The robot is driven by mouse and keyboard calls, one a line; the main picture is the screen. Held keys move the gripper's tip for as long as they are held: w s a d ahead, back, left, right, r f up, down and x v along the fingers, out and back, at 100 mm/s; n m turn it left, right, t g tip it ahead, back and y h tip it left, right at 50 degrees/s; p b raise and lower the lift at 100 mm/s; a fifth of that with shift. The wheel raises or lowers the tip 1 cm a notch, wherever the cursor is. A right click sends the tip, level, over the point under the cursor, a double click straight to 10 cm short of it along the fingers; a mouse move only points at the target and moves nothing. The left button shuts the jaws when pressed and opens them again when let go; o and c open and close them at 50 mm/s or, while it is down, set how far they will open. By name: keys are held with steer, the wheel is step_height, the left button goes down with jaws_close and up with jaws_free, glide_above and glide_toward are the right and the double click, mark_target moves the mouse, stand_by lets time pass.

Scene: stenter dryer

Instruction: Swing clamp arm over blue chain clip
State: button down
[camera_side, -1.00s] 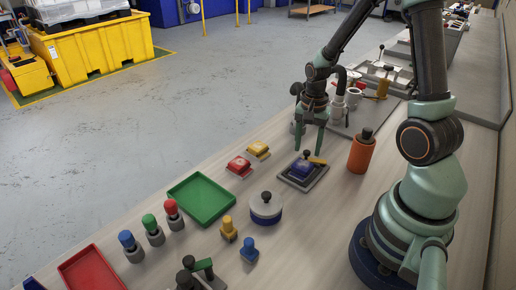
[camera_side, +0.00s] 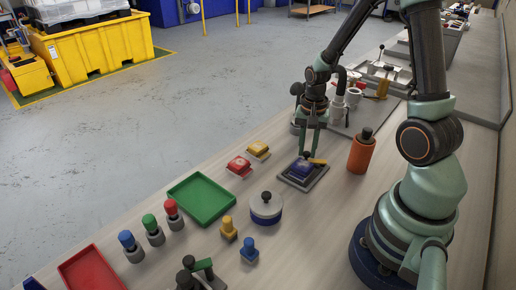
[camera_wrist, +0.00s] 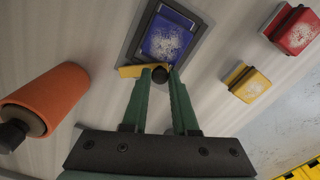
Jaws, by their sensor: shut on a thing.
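The blue chain clip (camera_side: 302,169), whitish-speckled on top, sits in a dark fixture plate (camera_side: 291,182). In the wrist view the clip (camera_wrist: 166,42) lies just beyond my fingertips. The yellow clamp arm (camera_side: 318,161) has a black knob (camera_wrist: 160,75). In the wrist view the yellow arm (camera_wrist: 130,71) runs along the plate's near edge, beside the clip rather than across its middle. My gripper (camera_side: 308,153) points down, its two green fingers closed on the knob. The fingertips (camera_wrist: 161,72) hide part of the arm.
An orange cylinder (camera_side: 361,153) stands right of the fixture. Red (camera_side: 239,166) and yellow (camera_side: 258,150) blocks lie to the left. A white-topped round pot (camera_side: 266,206) and a green tray (camera_side: 201,199) are nearer the camera. Some bare bench separates them.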

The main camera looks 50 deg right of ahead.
mark_target(307, 153)
steer(key=c, duration=0.7)
jaws_free()
steer(key=shift+r, duration=0.1)
step_height(307, 153, up, 12)
steer(key=shift+f, duration=0.1)
steer(key=shift+a, duration=0.1)
steer(key=a+r+n+t, duration=0.2)
steer(key=a+r+n, duration=0.1)
steer(key=a+n, duration=0.1)
steer(key=s+a+r+n+t, duration=0.1)
steer(key=a+r+n, duration=0.2)
steer(key=a+n, duration=0.1)
steer(key=a+r+n+t, duration=0.2)
steer(key=a+r+n, duration=0.1)
steer(key=a+n, duration=0.2)
steer(key=shift+s+t, duration=0.3)
